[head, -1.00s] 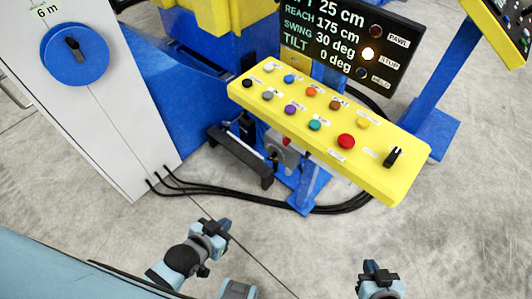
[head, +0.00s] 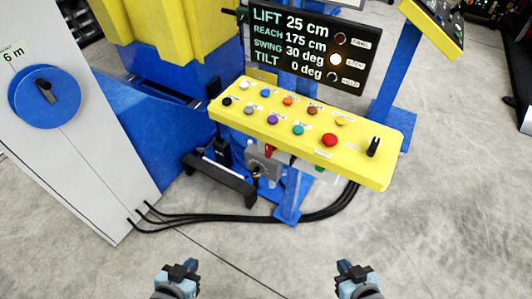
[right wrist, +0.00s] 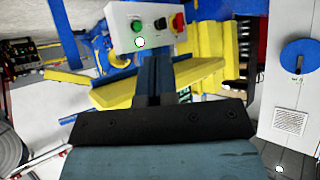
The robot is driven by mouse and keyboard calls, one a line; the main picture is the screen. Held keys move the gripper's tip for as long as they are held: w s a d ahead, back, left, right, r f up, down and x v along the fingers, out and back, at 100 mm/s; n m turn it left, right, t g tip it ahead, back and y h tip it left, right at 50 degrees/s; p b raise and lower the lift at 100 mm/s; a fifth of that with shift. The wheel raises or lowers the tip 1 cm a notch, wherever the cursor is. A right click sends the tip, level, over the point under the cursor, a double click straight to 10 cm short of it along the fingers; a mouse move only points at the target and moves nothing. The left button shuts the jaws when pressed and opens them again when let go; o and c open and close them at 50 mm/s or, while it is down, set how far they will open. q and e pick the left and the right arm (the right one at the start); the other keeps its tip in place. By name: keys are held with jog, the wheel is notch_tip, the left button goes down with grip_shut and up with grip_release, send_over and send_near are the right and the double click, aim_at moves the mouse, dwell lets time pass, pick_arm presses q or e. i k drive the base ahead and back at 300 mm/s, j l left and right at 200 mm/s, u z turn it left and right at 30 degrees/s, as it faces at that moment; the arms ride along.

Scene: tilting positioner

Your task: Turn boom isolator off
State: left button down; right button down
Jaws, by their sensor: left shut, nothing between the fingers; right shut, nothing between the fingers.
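No label reading boom isolator is legible, so I cannot tell which switch it is. A grey box (head: 262,160) with a dark knob and a red part sits under the yellow control panel (head: 225,108). A blue round dial (head: 44,112) with a black handle is on the white cabinet (head: 85,170) at the left. A black switch (head: 373,147) stands at the panel's right end. The right wrist view shows a pale box (right wrist: 120,20) with a green button and a red-and-yellow knob (right wrist: 178,22). My left gripper (head: 179,270) and right gripper (head: 354,269) are shut, empty and low in front, apart from everything.
A display (head: 308,42) behind the panel reads LIFT 25 cm, REACH 175 cm, SWING 30 deg, TILT 0 deg, with its middle lamp lit. Black cables (head: 190,218) run along the floor from the cabinet. The grey floor before the panel is otherwise clear.

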aim_at(269, 149)
jog(key=i+j+z, duration=0.15)
jog(key=j, duration=0.65)
jog(key=i+j+z, duration=0.1)
jog(key=j, duration=0.7)
jog(key=i+j+z, duration=0.15)
jog(key=j, duration=0.65)
jog(key=i+j+z, duration=0.15)
jog(key=j, duration=0.65)
jog(key=k, duration=0.05)
